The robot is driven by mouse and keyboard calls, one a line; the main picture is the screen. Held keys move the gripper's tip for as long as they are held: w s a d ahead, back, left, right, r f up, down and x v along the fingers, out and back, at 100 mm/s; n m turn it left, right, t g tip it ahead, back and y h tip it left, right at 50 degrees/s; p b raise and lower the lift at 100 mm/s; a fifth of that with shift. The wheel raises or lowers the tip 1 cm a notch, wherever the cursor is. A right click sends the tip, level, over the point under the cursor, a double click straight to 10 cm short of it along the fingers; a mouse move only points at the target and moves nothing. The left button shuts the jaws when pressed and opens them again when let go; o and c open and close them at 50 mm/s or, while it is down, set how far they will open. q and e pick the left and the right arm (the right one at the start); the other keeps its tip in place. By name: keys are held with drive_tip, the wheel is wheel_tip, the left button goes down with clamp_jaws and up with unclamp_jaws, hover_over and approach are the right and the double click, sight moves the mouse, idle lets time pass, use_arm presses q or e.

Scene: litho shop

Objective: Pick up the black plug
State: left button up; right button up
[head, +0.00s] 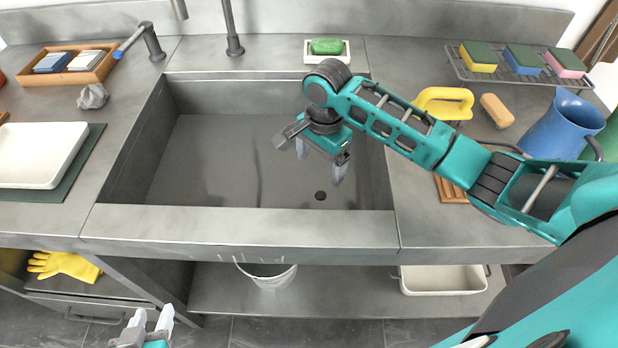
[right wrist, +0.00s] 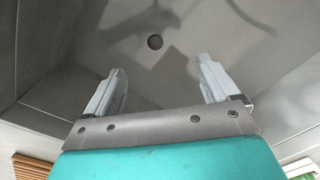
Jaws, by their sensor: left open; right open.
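A small dark round spot (head: 320,195) shows on the sink floor, toward the front right. It also shows in the right wrist view (right wrist: 155,41), beyond and between the fingertips. I cannot tell whether it is the black plug or an open drain hole. No other black plug is clear in view. My right gripper (head: 320,170) is open and empty over the sink, pointing down, apart from the spot. It also shows in the right wrist view (right wrist: 162,70). My left gripper (head: 152,317) is open and empty, low in front of the counter.
The steel sink (head: 240,222) has raised walls around the right gripper. A green soap on a dish (head: 326,47) stands behind it. A yellow-handled item (head: 443,102), a tan block (head: 496,110) and a blue jug (head: 560,125) stand right. A white tray (head: 40,155) lies left.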

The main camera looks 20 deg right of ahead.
sight(321, 195)
drive_tip(key=f, duration=0.3)
drive_tip(key=f+b, duration=0.1)
drive_tip(key=f, duration=0.3)
drive_tip(key=shift+s+d+b, duration=0.1)
drive_tip(key=shift+s+b, duration=0.1)
drive_tip(key=shift+b, duration=0.1)
drive_tip(key=shift+f+b, duration=0.65)
drive_tip(key=shift+f, duration=2.25)
drive_tip(key=shift+c, duration=0.3)
drive_tip(key=shift+s, duration=0.15)
clamp_jaws()
